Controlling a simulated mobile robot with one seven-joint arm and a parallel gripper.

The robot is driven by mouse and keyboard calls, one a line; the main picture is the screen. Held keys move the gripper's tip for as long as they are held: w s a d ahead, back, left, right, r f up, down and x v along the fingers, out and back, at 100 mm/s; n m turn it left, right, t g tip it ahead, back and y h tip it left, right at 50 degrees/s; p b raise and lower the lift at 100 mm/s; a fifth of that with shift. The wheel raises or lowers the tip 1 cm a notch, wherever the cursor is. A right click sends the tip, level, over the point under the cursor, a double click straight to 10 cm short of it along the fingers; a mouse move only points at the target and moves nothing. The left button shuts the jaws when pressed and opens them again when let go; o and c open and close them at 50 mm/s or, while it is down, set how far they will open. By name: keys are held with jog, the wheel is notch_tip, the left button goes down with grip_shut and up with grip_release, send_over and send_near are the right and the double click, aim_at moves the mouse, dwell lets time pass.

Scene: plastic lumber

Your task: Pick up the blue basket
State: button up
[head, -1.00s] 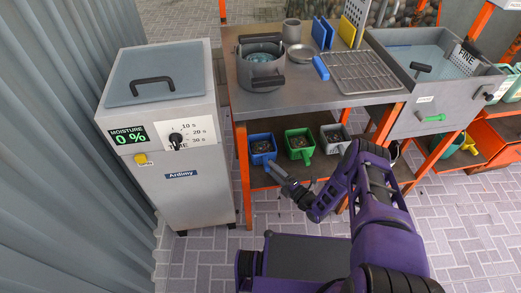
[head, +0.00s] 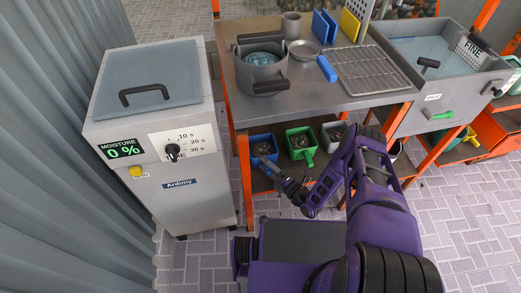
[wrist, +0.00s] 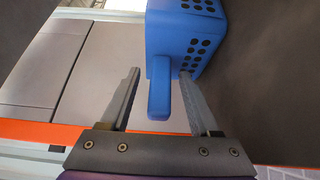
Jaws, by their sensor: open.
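The blue basket (head: 264,147) stands on the lower shelf under the workbench, at the left of a row of baskets. In the wrist view the blue basket (wrist: 182,40) shows its perforated side, and its handle (wrist: 159,95) points toward me. My gripper (wrist: 159,78) is open, with one finger on each side of the handle and gaps visible between them. In the head view my gripper (head: 278,175) is just in front of the blue basket at shelf height. The fingertips are small and hard to make out there.
A green basket (head: 299,143) and a white basket (head: 333,133) stand to the right of the blue one. The bench top (head: 310,85) with a pot (head: 261,72) overhangs them. A grey moisture cabinet (head: 160,180) stands close on the left, with an orange bench leg (head: 244,180) between.

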jog(key=shift+c, duration=0.3)
grip_shut()
dwell(1.3)
